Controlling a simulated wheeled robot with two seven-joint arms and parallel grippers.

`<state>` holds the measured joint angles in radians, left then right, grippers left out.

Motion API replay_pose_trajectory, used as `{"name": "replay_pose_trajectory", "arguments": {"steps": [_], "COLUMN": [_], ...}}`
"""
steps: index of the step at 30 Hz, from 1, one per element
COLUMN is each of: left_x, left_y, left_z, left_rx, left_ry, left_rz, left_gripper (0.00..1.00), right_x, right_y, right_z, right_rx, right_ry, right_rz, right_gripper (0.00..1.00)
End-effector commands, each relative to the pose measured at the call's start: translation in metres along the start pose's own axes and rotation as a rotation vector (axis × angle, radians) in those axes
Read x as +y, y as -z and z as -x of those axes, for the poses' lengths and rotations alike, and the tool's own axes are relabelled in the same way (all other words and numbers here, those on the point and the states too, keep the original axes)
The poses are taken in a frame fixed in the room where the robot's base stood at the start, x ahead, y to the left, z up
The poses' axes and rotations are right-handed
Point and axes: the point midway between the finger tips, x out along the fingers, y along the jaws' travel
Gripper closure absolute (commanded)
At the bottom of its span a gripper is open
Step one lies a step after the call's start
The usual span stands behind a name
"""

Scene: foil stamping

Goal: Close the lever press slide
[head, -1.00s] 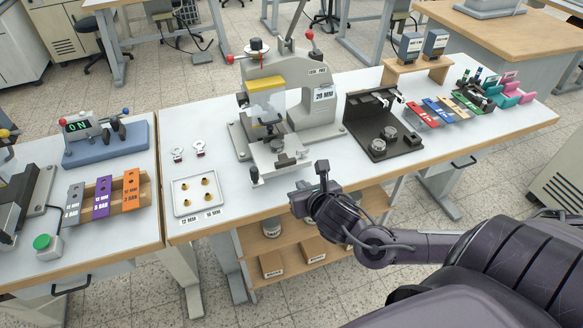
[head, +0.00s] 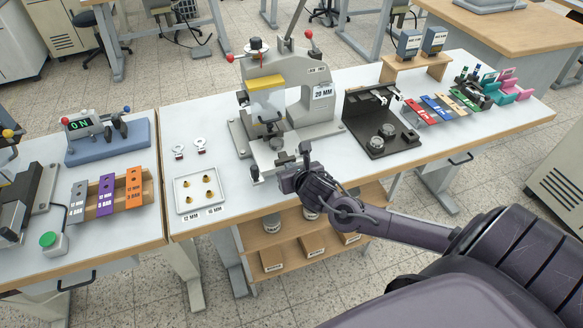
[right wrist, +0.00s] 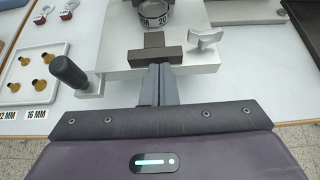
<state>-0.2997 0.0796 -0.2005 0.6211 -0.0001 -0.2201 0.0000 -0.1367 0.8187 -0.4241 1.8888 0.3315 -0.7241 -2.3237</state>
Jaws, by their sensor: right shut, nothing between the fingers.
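The lever press (head: 311,105) is a grey C-shaped frame with a yellow panel and red-knobbed levers, standing on the middle table. Its light grey slide plate (right wrist: 118,77) sticks out at the front. In the right wrist view, the plate carries a dark block (right wrist: 158,57), a wing-shaped clamp (right wrist: 205,40) and a black knob handle (right wrist: 70,71) at its left. My right gripper (right wrist: 157,68) is shut and empty, its fingertips right at the dark block's front; I cannot tell whether they touch. In the head view my right gripper (head: 283,178) partly hides the slide. My left gripper is not in view.
A tray with brass pieces (head: 181,208) and two ring tags (head: 199,144) lie left of the press. A black fixture (head: 365,126) stands to its right, with coloured plates beyond. Shelves with boxes (head: 272,260) are below the table. The tabletop between tray and press is clear.

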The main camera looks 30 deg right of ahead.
Motion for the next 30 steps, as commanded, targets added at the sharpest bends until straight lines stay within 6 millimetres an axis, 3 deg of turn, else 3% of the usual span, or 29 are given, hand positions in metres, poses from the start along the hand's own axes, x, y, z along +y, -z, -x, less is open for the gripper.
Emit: {"name": "replay_pose_trajectory", "arguments": {"steps": [8,21,30], "left_x": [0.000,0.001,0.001], "left_y": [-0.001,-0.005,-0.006], "left_z": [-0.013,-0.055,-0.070], "left_rx": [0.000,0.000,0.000], "left_ry": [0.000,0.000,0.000], "left_rz": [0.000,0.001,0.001], "left_gripper": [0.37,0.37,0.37], "right_x": [-0.001,-0.001,-0.001], "right_y": [-0.017,-0.060,-0.077], "right_z": [-0.029,-0.108,-0.134], "right_rx": [-0.008,-0.005,-0.002], "right_ry": [0.002,0.002,0.001], "right_rz": [-0.001,-0.003,-0.002], "right_gripper": [1.00,1.00,1.00]}}
